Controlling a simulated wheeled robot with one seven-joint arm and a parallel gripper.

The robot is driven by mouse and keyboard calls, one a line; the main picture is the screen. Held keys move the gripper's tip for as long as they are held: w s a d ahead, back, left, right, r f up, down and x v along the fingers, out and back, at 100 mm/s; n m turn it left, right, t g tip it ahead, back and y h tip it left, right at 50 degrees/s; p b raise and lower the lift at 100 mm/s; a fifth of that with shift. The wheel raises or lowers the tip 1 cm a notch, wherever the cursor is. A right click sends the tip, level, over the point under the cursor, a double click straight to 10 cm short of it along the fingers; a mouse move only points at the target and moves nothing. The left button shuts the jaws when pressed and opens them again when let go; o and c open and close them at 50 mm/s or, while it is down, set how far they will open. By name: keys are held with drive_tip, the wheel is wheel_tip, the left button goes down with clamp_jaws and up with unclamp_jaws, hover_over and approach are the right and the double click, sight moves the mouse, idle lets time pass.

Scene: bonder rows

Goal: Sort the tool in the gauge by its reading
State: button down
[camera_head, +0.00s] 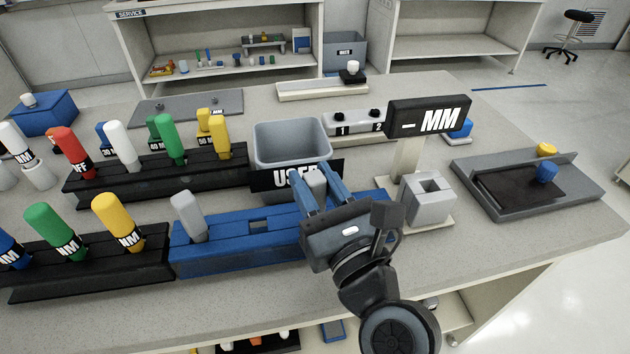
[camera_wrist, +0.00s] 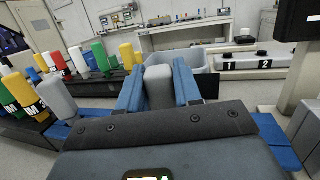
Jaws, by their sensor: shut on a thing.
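My gripper (camera_head: 312,174) is shut on a grey-capped tool (camera_head: 317,184), which also shows between the blue fingers in the wrist view (camera_wrist: 158,90). It is over the right part of the blue rack (camera_head: 240,252); whether the tool's lower end still sits in the rack is hidden. Another grey tool (camera_head: 188,216) stands tilted in the rack's left end. The grey gauge block (camera_head: 428,203) is right of my gripper, its square opening seemingly empty. Its black display (camera_head: 428,116) reads a dash and MM. The grey USED bin (camera_head: 291,137) stands behind my gripper.
Black racks with coloured tools stand at the left: a front rack (camera_head: 95,272) and a back rack (camera_head: 145,182). A tray (camera_head: 590,187) with blue and yellow pieces is far right. A box numbered 1 and 2 (camera_head: 357,121) is behind the display. The counter's right front is clear.

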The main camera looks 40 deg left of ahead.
drive_tip(key=c, duration=0.7)
unclamp_jaws()
drive_tip(key=shift+b+v, duration=0.45)
drive_tip(key=shift+v, duration=3.45)
